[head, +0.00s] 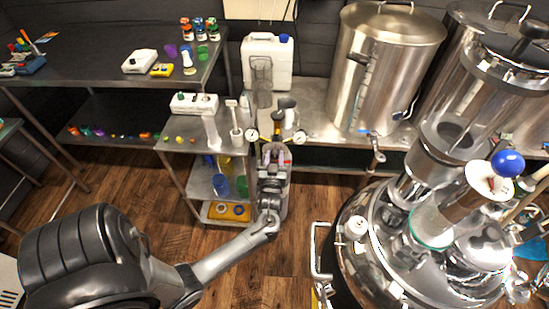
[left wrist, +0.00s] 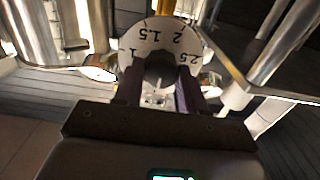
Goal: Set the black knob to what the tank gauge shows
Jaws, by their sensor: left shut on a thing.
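My left gripper (head: 276,157) is at the front of the regulator behind the small steel stand. In the left wrist view its two dark fingers (left wrist: 160,82) sit on either side of the black knob (left wrist: 160,68) and are shut on it. Behind the knob is a white dial plate (left wrist: 158,37) marked 1, 1.5, 2 and 2.5, upside down in this view. In the head view my gripper hides the knob. Two small round gauges, one at left (head: 252,135) and one at right (head: 300,137), flank the gripper. Their readings are too small to tell. My right gripper is not in view.
A steel pot (head: 385,65) and white canister (head: 267,62) stand on the bench behind. A small shelf cart (head: 185,145) with a white box is left of the gripper. A large shiny vessel (head: 365,265) fills the right front. Wooden floor (head: 120,190) is clear at left.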

